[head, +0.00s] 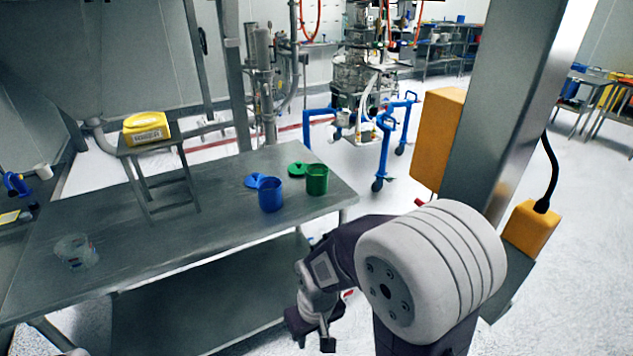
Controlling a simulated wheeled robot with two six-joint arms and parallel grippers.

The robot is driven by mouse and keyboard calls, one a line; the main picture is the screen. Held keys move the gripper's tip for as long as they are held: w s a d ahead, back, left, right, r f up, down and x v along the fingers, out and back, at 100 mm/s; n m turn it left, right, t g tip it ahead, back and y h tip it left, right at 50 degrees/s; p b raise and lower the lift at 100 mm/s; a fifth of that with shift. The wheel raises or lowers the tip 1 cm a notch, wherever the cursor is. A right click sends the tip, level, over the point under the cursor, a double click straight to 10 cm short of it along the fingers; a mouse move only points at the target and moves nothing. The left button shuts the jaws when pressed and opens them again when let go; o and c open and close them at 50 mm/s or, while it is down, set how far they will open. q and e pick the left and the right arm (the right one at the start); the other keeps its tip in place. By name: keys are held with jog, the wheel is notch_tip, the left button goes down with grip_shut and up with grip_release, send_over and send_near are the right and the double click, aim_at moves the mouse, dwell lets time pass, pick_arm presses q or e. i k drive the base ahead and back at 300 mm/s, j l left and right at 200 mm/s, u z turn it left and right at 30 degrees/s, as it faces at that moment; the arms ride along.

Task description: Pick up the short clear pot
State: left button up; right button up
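The short clear pot (76,252) stands on the left part of the grey metal table, close to its front edge. It is see-through, and its outline is faint. My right gripper (314,343) hangs low in front of the table's right part, far from the pot. Its two dark fingers look apart, with nothing visible between them. My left gripper is not in view.
A blue pot (270,194) and a green pot (317,180) stand at the table's right end, with a blue lid (254,181) and green lid (296,169) beside them. A small metal stand (150,150) bears a yellow box (146,128). The table's middle is clear.

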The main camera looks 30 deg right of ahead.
aim_at(76, 251)
jog(key=j, duration=0.4)
jog(key=i+j+u, duration=0.15)
jog(key=j, duration=0.65)
jog(key=i+j+u, duration=0.15)
jog(key=j, duration=0.2)
jog(key=i+j, duration=0.1)
jog(key=j, duration=0.3)
jog(key=i+j+u, duration=0.15)
jog(key=j, duration=0.25)
jog(key=i+j, duration=0.1)
jog(key=j, duration=0.25)
jog(key=i+j+u, duration=0.15)
jog(key=j, duration=0.2)
